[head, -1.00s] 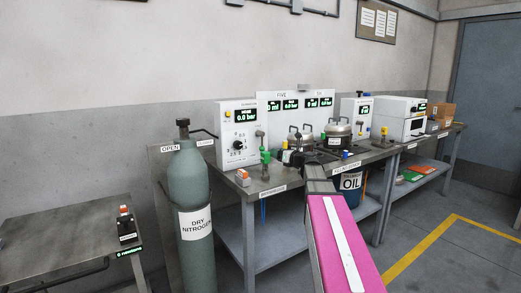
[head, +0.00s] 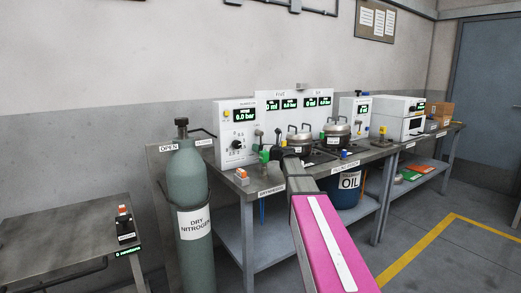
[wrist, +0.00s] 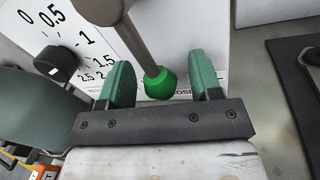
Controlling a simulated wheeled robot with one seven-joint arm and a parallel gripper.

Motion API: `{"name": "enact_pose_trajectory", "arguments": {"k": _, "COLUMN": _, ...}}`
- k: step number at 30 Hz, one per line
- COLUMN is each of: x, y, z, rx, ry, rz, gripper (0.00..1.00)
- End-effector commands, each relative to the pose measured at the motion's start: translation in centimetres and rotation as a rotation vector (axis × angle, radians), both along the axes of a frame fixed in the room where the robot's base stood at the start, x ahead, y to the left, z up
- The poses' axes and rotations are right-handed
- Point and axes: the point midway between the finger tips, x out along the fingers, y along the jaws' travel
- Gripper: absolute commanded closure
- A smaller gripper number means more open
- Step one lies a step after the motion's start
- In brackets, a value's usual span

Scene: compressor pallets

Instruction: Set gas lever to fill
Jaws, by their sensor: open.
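The lever shows in the wrist view as a grey rod with a green ball knob (wrist: 160,83) at its end. My gripper (wrist: 161,66) is open, with one green finger on each side of the knob. A gap shows on both sides, wider on the right, so neither finger appears to touch it. The gripper and arm partly hide this spot. Lettering behind the knob is mostly covered.
The black dial knob (wrist: 56,63) is left of my gripper in the wrist view. The nitrogen cylinder (head: 188,185) stands left of the bench. Metal pots (head: 337,133) stand to the right on the bench. An orange-and-white item (head: 242,175) sits near the bench's front edge.

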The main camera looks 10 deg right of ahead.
Motion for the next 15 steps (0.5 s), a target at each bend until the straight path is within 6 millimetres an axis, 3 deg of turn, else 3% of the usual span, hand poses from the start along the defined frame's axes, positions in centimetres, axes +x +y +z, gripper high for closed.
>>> {"name": "enact_pose_trajectory", "arguments": {"k": 6, "x": -0.01, "y": 0.01, "z": -0.01, "rx": 0.0, "ry": 0.0, "rz": 0.0, "gripper": 0.42}}
{"name": "enact_pose_trajectory", "arguments": {"k": 11, "x": -0.02, "y": -0.01, "z": 0.0, "rx": 0.0, "ry": 0.0, "rz": 0.0, "gripper": 0.94}}
{"name": "enact_pose_trajectory", "arguments": {"k": 12, "x": -0.02, "y": -0.01, "z": 0.0, "rx": 0.0, "ry": 0.0, "rz": 0.0, "gripper": 1.0}}
{"name": "enact_pose_trajectory", "arguments": {"k": 15, "x": -0.01, "y": -0.03, "z": 0.0, "rx": -0.001, "ry": -0.001, "rz": 0.0, "gripper": 1.0}}
